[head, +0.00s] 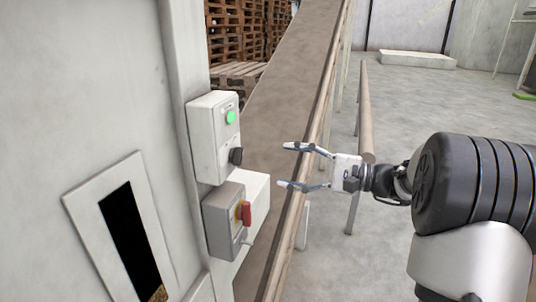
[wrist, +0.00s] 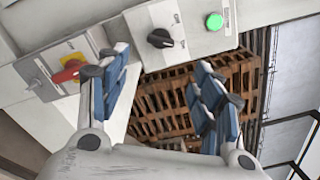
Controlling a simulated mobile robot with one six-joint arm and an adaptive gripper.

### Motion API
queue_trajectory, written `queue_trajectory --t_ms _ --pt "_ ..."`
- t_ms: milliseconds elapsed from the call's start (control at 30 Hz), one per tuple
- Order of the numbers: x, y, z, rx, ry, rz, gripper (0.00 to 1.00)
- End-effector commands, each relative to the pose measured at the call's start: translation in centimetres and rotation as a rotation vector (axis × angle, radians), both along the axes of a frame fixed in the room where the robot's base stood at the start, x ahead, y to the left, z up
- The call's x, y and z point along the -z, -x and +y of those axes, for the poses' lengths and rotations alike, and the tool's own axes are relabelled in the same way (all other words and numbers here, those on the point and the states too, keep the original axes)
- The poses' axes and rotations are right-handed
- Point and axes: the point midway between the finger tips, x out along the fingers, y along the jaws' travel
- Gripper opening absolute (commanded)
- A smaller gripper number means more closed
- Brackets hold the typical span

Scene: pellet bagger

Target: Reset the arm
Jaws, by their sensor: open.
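My gripper (head: 291,166) is open and empty in the head view, pointing left toward the control boxes and apart from them. In the wrist view its two fingers (wrist: 160,92) are spread, with nothing between them. The upper control box (head: 203,140) carries a green button (head: 231,117) and a black knob (head: 236,156). They also show in the wrist view, as a green button (wrist: 214,21) and a black knob (wrist: 160,38). The lower box (head: 222,228) has a red switch handle (head: 246,213) on a yellow plate; the red handle (wrist: 70,71) shows behind the left finger in the wrist view.
A pale machine cabinet (head: 95,95) with a dark slot (head: 130,238) fills the left. A sloping conveyor (head: 290,80) runs behind my gripper, with a rail (head: 364,110) beside it. Wooden pallets (head: 245,32) are stacked at the back. Open floor (head: 430,100) lies to the right.

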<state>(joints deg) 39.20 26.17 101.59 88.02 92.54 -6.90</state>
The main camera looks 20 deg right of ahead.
Motion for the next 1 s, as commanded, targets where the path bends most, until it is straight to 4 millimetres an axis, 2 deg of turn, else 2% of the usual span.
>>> queue_trajectory --t_ms 67,167,267,367,400,500,567,700,800,900,1000 --pt "0.0 0.0 0.1 -0.001 0.001 0.001 0.6" --pt "0.5 0.5 1.4 -0.024 0.033 0.014 0.6" --pt "1.9 2.4 4.9 -0.091 0.13 0.051 0.6" --pt "4.8 6.3 9.9 -0.196 0.307 0.105 0.6" --pt "6.3 8.3 11.7 -0.242 0.396 0.123 0.6" --pt "10.3 13.6 14.8 -0.343 0.629 0.149 0.6" --pt "12.6 16.7 15.7 -0.396 0.772 0.148 0.6" --pt "17.9 23.2 15.6 -0.49 1.113 0.098 0.6" --pt "21.0 26.5 14.1 -0.53 1.348 0.024 0.6" --pt "23.2 28.5 12.3 -0.55 1.544 -0.062 0.6" --pt "24.4 29.5 10.9 -0.556 1.684 -0.138 0.6"
